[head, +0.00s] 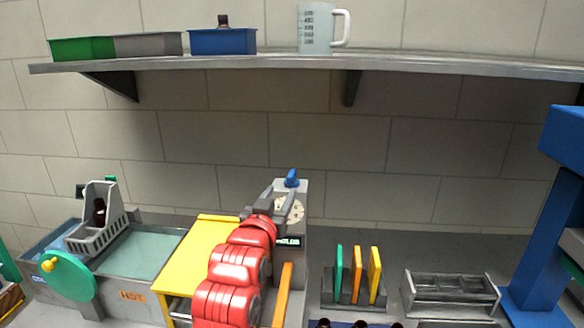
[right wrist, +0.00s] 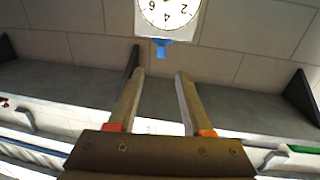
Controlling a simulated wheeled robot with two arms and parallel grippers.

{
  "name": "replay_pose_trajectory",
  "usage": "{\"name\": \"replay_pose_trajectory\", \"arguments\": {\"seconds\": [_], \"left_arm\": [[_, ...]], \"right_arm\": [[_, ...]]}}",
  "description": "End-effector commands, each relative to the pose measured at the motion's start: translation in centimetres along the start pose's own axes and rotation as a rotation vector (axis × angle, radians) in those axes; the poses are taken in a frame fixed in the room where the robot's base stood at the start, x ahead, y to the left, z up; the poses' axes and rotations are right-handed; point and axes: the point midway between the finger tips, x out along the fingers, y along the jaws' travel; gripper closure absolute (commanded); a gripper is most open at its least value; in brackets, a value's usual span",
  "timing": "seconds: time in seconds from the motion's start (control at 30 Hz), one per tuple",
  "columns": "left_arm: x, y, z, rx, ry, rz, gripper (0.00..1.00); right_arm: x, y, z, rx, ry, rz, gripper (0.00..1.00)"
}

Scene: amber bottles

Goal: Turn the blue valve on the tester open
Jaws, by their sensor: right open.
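The tester (head: 303,198) is a grey upright box with a round dial and a small lit display, at the middle of the head view. Its blue valve (head: 291,178) sits on top. In the right wrist view, which looks upside down, the white dial face (right wrist: 168,12) is at the top edge and the blue valve (right wrist: 161,46) lies just beyond the fingertips, roughly between their lines. My right gripper (head: 272,190) is open and empty, close to the valve on its left; it also shows in the right wrist view (right wrist: 160,75). Contact with the valve is not visible. My left gripper is out of view.
A yellow box (head: 208,240) stands left of the tester, beside a tank with a basket (head: 98,237) and green wheel (head: 70,277). Right are a rack of coloured plates (head: 357,275) and a grey tray (head: 450,290). A shelf (head: 270,63) runs above.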

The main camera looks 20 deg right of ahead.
Motion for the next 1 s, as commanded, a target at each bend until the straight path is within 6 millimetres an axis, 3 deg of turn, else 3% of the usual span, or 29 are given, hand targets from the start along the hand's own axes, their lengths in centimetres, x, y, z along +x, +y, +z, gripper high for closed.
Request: {"name": "replay_pose_trajectory", "arguments": {"seconds": [0.3, 0.5, 0.93, 1.0], "left_arm": [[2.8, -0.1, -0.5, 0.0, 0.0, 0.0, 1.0], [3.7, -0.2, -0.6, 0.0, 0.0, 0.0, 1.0], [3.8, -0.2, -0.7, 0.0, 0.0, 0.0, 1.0], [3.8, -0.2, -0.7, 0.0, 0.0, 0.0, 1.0]], "right_arm": [[7.4, 0.1, -0.3, -0.005, -0.002, 0.003, 0.5], [10.4, -0.1, -0.1, -0.004, -0.002, 0.0, 0.5], [11.5, -0.1, 0.0, 0.0, 0.001, -0.002, 0.5], [11.5, -0.1, 0.0, -0.001, 0.001, -0.002, 0.61]]}}
